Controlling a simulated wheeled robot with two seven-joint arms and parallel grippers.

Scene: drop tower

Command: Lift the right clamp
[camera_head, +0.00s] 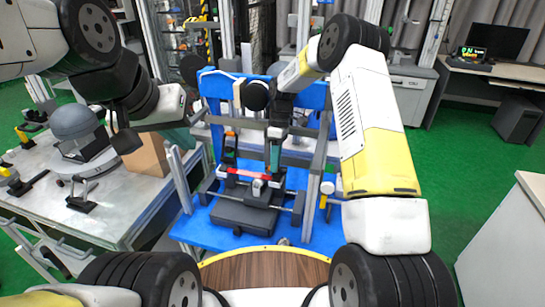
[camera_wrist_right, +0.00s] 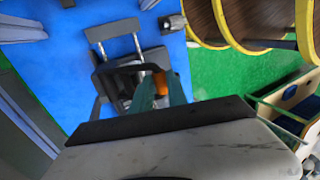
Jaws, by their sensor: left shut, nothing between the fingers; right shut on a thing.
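The right clamp is mostly hidden by my right gripper (camera_head: 275,158) in the head view. In the right wrist view, its orange part (camera_wrist_right: 161,84) shows between the teal fingers of my right gripper (camera_wrist_right: 160,93), which is shut on it. The left clamp (camera_head: 230,150), black with an orange top, stands upright to the left on the drop tower. A red and white bar (camera_head: 243,174) lies low across the tower. My left gripper (camera_head: 181,139) is left of the tower, apart from it, with its fingertips partly hard to make out.
The blue tower base (camera_head: 212,236) carries a black block (camera_head: 243,217) and metal uprights close to both arms. A grey table (camera_head: 125,215) with a brown box (camera_head: 146,155) and a domed device (camera_head: 75,125) stands left. A wooden tray (camera_head: 262,270) is at the front.

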